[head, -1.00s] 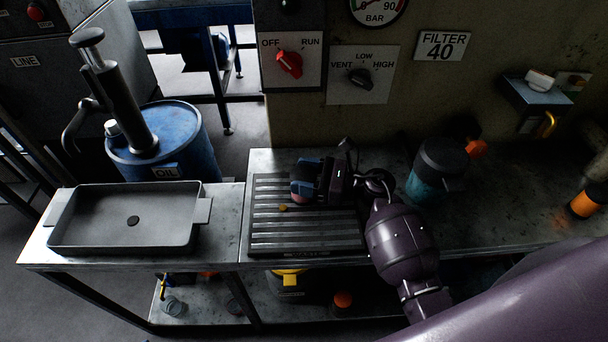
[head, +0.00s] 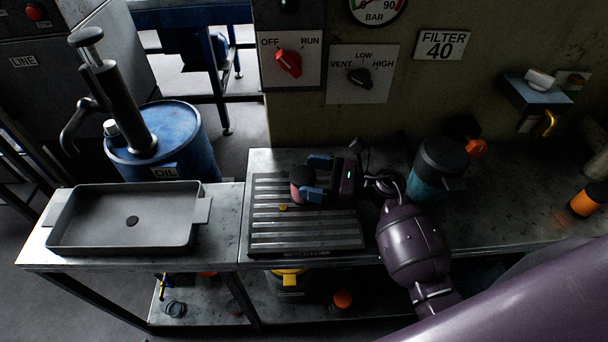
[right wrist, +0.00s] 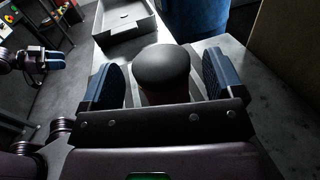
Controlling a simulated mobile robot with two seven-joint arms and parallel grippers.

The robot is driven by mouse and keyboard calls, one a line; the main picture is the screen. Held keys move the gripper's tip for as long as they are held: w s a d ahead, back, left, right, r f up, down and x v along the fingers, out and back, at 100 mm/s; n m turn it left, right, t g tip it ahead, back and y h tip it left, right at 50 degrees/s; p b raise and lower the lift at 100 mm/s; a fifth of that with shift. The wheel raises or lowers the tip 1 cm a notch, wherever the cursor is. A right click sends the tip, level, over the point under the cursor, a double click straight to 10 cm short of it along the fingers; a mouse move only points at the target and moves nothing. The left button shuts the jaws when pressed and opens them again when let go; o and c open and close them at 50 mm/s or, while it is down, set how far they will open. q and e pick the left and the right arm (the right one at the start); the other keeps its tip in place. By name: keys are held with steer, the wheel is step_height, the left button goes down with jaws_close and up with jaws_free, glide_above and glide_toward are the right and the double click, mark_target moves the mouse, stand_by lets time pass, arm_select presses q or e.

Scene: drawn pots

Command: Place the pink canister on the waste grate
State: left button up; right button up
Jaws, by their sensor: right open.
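The pink canister (head: 299,190), with a dark rounded lid, stands upright on the ribbed waste grate (head: 300,240), near its back edge. In the right wrist view the dark lid of the canister (right wrist: 162,68) hides most of its body. My right gripper (head: 314,178) is open at the canister's right side, its blue fingers apart. In the right wrist view the fingers lie on either side of the canister with gaps showing. My left gripper (right wrist: 54,60) seems to show at the left edge of the right wrist view, too small to tell its jaws.
A grey tray (head: 170,200) sits left of the grate, before a blue oil drum (head: 185,135) with a pump. A dark-lidded teal container (head: 428,188) stands right, close behind my right arm. An orange-banded canister (head: 585,203) is far right. A small yellow item (head: 283,208) lies on the grate.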

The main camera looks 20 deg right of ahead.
steer(key=shift+v, duration=2.7)
steer(key=shift+f, duration=0.1)
